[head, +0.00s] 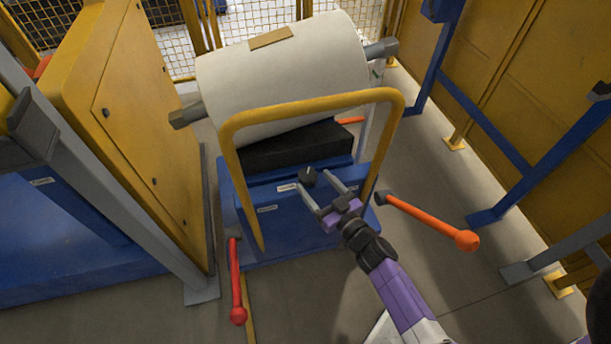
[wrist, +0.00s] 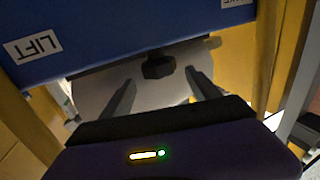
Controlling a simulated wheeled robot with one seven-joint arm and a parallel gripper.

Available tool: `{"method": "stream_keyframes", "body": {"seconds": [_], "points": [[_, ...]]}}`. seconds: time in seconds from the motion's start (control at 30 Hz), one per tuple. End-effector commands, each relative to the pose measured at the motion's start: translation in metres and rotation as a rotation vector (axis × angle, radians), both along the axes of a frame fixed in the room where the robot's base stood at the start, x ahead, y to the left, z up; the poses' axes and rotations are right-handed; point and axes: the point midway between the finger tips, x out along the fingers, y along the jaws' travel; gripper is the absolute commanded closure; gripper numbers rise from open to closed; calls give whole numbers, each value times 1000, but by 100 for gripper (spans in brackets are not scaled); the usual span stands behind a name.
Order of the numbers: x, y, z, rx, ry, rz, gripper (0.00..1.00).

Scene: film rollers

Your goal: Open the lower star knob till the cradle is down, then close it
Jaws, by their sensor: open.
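A black knob (head: 307,177) shows at the front of the blue cart (head: 290,232). It also shows in the wrist view (wrist: 158,66), dark and many-sided, beyond my fingertips. My gripper (head: 313,180) is open, its two fingers spread to either side of the knob in the picture. In the wrist view the fingers (wrist: 160,80) look empty, and I see no contact with the knob. The black cradle (head: 298,146) lies under a large white film roll (head: 285,80). I cannot tell whether the cradle bears the roll's weight.
A yellow hoop handle (head: 312,104) arches over the cart front, close to my gripper. A red lever (head: 236,282) hangs at left and an orange lever (head: 432,222) sticks out at right. An upside-down LIFT label (wrist: 32,45) shows on the blue panel. Grey floor is open at right.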

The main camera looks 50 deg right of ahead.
Motion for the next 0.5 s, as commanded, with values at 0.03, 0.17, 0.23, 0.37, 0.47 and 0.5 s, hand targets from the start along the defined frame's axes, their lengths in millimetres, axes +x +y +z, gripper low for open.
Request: {"method": "stream_keyframes", "body": {"seconds": [0.03,0.17,0.23,0.37,0.47,0.5], "points": [[4,-2,-1,0,-1,0,29],[18,-6,1,-2,-3,0,29],[29,-9,0,-2,-3,1,29],[48,-15,0,-2,-2,-1,29],[61,-18,0,-1,-3,1,29],[64,-19,0,-1,-2,0,29]]}}
